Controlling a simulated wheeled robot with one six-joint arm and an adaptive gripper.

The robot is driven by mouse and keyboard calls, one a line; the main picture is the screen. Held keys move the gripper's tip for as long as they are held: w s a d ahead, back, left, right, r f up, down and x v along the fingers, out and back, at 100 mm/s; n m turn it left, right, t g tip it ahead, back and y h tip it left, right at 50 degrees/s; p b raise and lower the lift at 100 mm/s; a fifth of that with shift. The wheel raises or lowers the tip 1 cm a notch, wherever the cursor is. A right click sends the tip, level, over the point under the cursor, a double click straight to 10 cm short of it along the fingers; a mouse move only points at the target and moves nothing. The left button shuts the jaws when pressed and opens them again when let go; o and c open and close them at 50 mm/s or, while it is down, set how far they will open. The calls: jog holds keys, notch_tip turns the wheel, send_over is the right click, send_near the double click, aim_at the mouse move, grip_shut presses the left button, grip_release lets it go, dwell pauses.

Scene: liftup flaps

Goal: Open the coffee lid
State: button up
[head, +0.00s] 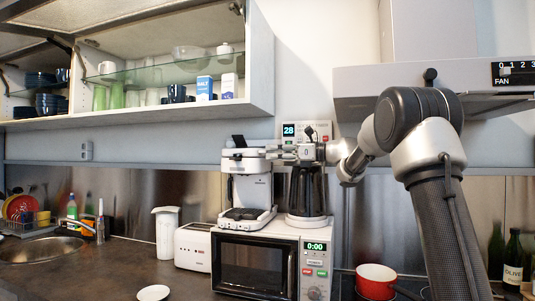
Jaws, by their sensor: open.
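A white coffee machine (248,190) stands on top of the microwave, with its lid (247,153) at the top and a dark piece (239,141) standing up above it. The lid looks level, but the view is too small to tell if it is slightly raised. My gripper (270,153) reaches in from the right at the height of the lid. Its open fingertips are at the lid's right edge; I cannot tell whether they touch it. Nothing shows between the fingers. My gripper and wrist partly hide the area above the dark coffee pot (306,190).
The microwave (255,263) is below, with a white toaster (193,247) and a white jug (166,233) to its left. An open wall cabinet (262,60) overhangs at upper left. The range hood (360,90) is close to my arm. A red pan (375,279) sits at lower right.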

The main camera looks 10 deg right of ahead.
aim_at(249, 153)
jog(key=shift+x, duration=1.4)
grip_shut()
